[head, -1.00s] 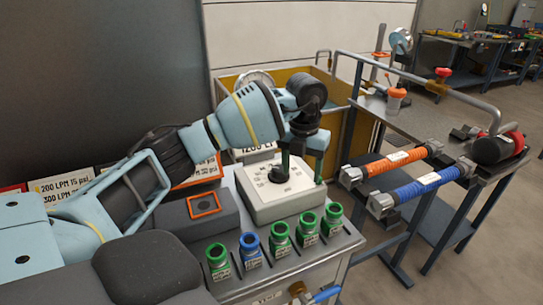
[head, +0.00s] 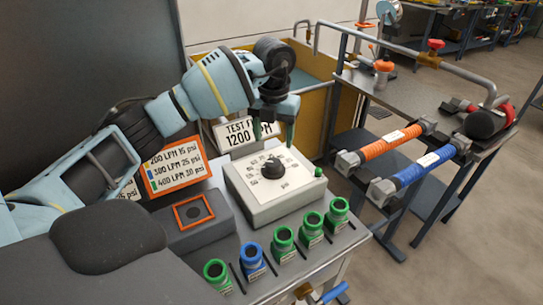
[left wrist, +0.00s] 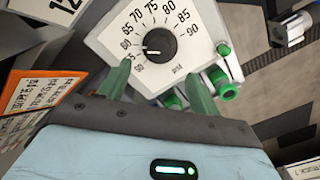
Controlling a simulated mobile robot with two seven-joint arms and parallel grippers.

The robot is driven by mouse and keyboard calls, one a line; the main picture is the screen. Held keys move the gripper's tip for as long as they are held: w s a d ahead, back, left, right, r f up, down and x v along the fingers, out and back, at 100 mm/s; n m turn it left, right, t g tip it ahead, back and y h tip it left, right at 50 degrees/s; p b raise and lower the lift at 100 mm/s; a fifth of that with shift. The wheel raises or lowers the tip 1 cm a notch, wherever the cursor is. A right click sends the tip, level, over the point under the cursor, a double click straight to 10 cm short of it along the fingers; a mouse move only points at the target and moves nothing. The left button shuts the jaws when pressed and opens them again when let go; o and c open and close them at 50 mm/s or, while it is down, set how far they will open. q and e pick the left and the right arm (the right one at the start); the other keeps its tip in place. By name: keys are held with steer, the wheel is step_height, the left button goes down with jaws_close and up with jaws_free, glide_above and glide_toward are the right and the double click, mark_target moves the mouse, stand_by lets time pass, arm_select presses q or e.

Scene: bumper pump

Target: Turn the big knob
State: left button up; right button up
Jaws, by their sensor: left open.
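The big black knob (head: 273,167) sits in the middle of a white dial box (head: 253,205) with a printed scale marked psi. In the left wrist view the knob (left wrist: 160,42) shows between and beyond my two green fingertips, with its white pointer mark on its left side. My left gripper (head: 274,132) is above and behind the knob in the head view, clear of it. In the left wrist view the left gripper (left wrist: 161,83) is open, its fingers apart with nothing between them. My right gripper is in neither view.
Several green couplings (head: 337,214) and one blue coupling (head: 252,256) line the bench front. An orange-framed box (head: 193,212) and sign boards (head: 247,134) stand left and behind. Orange (head: 378,146) and blue (head: 412,171) hoses lie on the right.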

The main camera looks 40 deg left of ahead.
mark_target(273, 162)
arm_select(q)
steer(key=shift+f, duration=3.9)
steer(key=shift+c, duration=0.3)
steer(key=c, duration=0.9)
